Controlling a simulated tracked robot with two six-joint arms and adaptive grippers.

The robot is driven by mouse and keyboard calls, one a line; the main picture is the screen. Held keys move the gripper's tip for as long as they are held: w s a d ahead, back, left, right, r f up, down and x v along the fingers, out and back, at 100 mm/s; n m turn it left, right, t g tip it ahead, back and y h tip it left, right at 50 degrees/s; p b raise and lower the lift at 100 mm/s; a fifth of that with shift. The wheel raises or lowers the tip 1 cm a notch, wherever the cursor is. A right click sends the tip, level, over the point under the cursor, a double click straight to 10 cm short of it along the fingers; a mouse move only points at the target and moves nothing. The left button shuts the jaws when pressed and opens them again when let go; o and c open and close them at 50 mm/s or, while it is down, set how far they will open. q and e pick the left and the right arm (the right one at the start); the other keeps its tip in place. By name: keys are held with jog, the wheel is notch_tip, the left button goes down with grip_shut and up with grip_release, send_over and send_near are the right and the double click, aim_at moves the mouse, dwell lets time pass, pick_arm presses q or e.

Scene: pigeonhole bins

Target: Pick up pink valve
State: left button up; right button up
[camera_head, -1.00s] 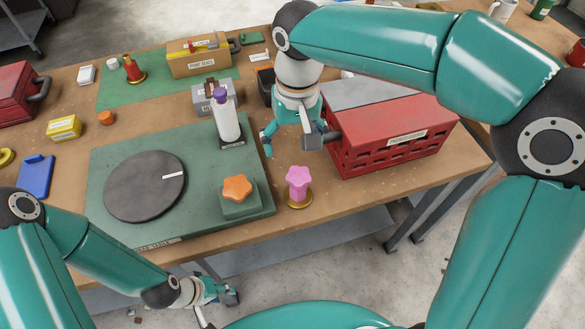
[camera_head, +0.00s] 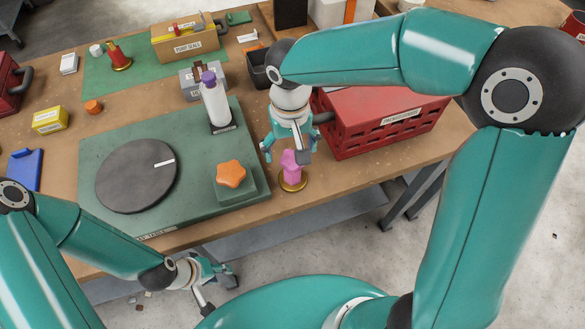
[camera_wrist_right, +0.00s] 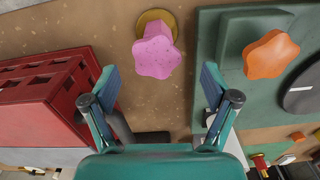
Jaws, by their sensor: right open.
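The pink valve (camera_head: 291,166) stands on a round brass base near the front edge of the table, right of the green board. In the right wrist view its star-shaped pink knob (camera_wrist_right: 157,52) lies ahead of the fingers, roughly midway between them and beyond their tips. My right gripper (camera_head: 283,155) is just above and behind the valve in the head view, partly overlapping it; its spread, empty fingers (camera_wrist_right: 160,80) show in the wrist view. My left gripper (camera_head: 218,275) hangs low in front of the table, away from the valve; its finger opening is too small to tell.
A red crate (camera_head: 385,135) stands close right of the right gripper. The green board (camera_head: 110,150) holds an orange star knob (camera_head: 230,174), a dark disc (camera_head: 136,176) and a white bottle with a purple cap (camera_head: 214,102). The table's front edge lies close to the valve.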

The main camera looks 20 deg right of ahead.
aim_at(293, 158)
jog(key=f, duration=0.3)
jog(key=f+p, duration=0.1)
jog(key=shift+s+d+f, duration=0.1)
jog(key=shift+d+f, duration=0.15)
jog(key=shift+f, duration=0.15)
jog(key=shift+r, duration=0.1)
grip_shut()
